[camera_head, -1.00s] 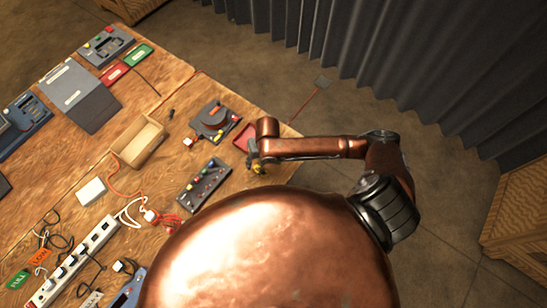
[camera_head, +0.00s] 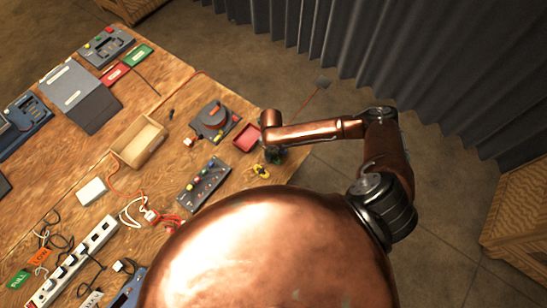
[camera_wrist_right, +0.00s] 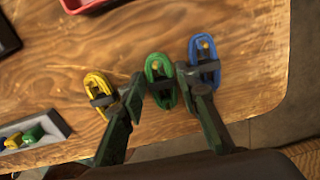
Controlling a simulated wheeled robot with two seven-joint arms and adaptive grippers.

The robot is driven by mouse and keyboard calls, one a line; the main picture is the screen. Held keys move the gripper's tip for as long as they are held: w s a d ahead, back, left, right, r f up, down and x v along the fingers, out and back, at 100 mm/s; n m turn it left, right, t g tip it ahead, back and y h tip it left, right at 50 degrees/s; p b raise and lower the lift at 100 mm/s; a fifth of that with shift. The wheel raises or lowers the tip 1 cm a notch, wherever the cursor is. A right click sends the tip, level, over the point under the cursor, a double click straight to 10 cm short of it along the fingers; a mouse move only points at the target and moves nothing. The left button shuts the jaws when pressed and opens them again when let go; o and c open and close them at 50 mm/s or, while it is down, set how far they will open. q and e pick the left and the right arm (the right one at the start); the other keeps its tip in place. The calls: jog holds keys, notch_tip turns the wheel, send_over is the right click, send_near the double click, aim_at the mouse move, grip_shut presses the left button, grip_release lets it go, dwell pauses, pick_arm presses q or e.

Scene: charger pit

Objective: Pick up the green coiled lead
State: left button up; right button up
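The green coiled lead (camera_wrist_right: 157,69) lies on the wooden table in the right wrist view, with a dark band around its middle. A yellow coiled lead (camera_wrist_right: 91,82) lies to its left and a blue coiled lead (camera_wrist_right: 205,50) to its right. My right gripper (camera_wrist_right: 160,82) is open, with its fingertips on either side of the green lead; contact cannot be told. In the head view my right gripper (camera_head: 272,155) is over the table's right corner and hides the green and blue leads. The yellow lead (camera_head: 261,170) shows beside it. My left gripper is out of view.
A red tray (camera_head: 247,137) lies close to the right gripper. A dark rack with coloured pieces (camera_head: 204,184) and a dark device (camera_head: 215,120) stand to the left. The table edge is close to the leads. An open cardboard box (camera_head: 138,142) is further left.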

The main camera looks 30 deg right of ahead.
jog(key=shift+f, duration=0.3)
jog(key=shift+c, duration=0.4)
grip_shut()
jog(key=shift+r, duration=0.1)
